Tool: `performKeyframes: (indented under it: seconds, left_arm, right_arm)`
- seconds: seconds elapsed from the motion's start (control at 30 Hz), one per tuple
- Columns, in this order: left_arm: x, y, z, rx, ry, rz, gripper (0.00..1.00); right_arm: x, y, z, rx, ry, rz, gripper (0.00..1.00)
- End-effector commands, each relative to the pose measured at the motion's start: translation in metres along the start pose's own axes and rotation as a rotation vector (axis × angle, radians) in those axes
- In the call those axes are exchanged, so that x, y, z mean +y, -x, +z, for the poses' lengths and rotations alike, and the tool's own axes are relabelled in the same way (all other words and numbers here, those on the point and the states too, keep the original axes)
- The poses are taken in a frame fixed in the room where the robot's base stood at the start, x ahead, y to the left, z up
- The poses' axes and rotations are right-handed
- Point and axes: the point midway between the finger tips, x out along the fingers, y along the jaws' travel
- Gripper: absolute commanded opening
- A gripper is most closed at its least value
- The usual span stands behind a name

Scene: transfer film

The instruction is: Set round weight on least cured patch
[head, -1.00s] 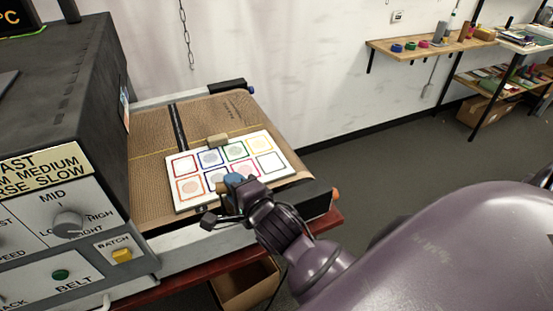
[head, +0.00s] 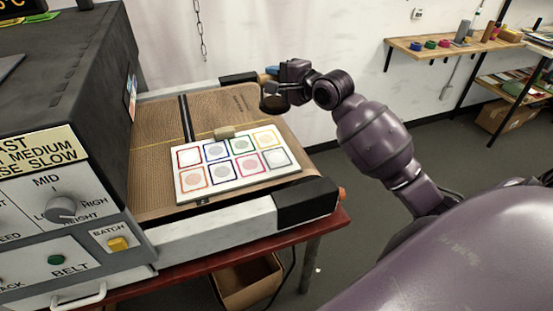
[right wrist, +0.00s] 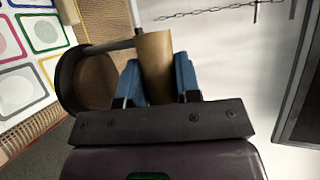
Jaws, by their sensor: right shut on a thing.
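My right gripper (head: 273,72) is beyond the back right of a white card (head: 212,192), raised above the belt. In the right wrist view, its blue fingers (right wrist: 158,78) are shut on a tan cylindrical handle (right wrist: 155,62). A metal rod joins this handle to a dark-rimmed round weight with a brown face (right wrist: 95,80); the weight also shows in the head view (head: 271,103), clear of the card. The card carries two rows of patches in coloured outlines, such as red (head: 188,157), yellow (head: 266,139) and orange (head: 194,178). Several fills look greyish; exact shades are hard to judge. My left gripper is out of view.
The card lies on a brown mesh belt (head: 155,150) beside a dark machine (head: 70,75) with knobs and buttons. A chain (head: 201,35) hangs behind. A shelf (head: 450,48) is on the back wall.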

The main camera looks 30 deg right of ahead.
Motion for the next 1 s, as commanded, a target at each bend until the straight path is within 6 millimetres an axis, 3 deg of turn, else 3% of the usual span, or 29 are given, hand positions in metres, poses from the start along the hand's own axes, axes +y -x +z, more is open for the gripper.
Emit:
performKeyframes:
  seconds: [0.07,0.17,0.8,1.0]
  left_arm:
    - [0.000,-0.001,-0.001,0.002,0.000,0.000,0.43]
    - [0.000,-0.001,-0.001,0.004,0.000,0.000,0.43]
    - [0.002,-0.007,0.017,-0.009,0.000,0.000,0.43]
    - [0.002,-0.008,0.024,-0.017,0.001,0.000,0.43]
  right_arm:
    - [-0.011,0.001,-0.004,-0.008,0.005,-0.004,0.00]
    - [-0.011,0.000,-0.006,-0.014,0.003,-0.002,0.00]
    - [0.106,-0.021,-0.018,-0.014,0.002,0.001,0.00]
    - [0.131,-0.025,-0.020,-0.014,0.003,-0.001,0.00]
